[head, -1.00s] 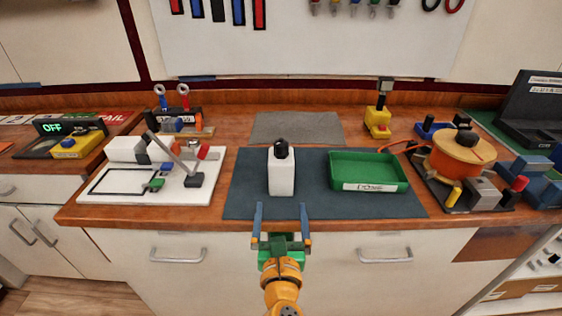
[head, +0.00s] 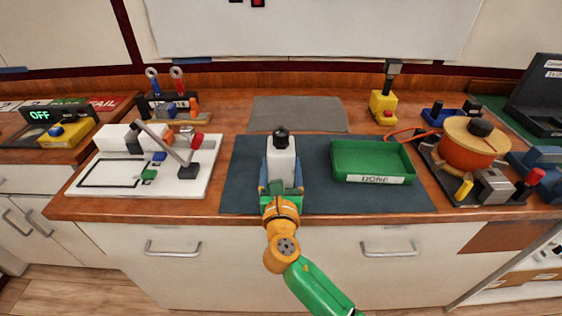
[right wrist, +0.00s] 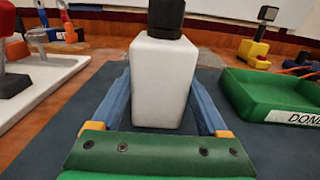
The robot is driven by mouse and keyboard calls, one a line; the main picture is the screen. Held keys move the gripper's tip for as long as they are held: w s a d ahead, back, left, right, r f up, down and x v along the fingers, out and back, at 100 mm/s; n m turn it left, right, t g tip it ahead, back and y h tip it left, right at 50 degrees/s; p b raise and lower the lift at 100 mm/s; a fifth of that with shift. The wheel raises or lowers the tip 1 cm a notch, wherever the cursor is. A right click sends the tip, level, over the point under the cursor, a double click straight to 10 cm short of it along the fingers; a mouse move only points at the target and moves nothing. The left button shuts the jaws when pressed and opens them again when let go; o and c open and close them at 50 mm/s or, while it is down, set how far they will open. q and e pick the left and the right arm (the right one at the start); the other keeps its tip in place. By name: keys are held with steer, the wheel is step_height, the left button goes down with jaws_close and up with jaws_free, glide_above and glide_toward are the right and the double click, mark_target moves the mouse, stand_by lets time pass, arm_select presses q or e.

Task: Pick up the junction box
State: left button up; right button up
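The junction box appears to be the upright white box with a black top (head: 281,158) on the dark blue mat (head: 240,190). It fills the middle of the right wrist view (right wrist: 162,85). My right gripper (head: 281,188) is at the front of the box, with one blue finger on each side of it. In the right wrist view the fingers (right wrist: 160,100) straddle its lower part and look open; whether they touch its sides is hard to tell. My left gripper is not in view.
A green tray labelled DONE (head: 372,179) sits close right of the box. A white board with a lever fixture (head: 185,185) is at left. An orange round device (head: 468,150) stands at right. A grey mat (head: 300,107) behind is clear.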

mark_target(281, 160)
jaws_close()
steer(key=shift+w+r, duration=0.1)
steer(key=shift+r, duration=0.3)
step_height(281, 160, up, 3)
steer(key=shift+f+p, duration=0.1)
steer(key=shift+p, duration=0.6)
steer(key=s+r+p, duration=0.1)
steer(key=r, duration=0.1)
steer(key=s+r+p, duration=0.1)
steer(key=s+r, duration=0.1)
steer(key=shift+s+r, duration=0.3)
steer(key=s+r, duration=0.4)
steer(key=s, duration=0.6)
steer(key=shift+s+r+p, duration=0.2)
steer(key=shift+r+p, duration=0.15)
steer(key=shift+r, duration=0.05)
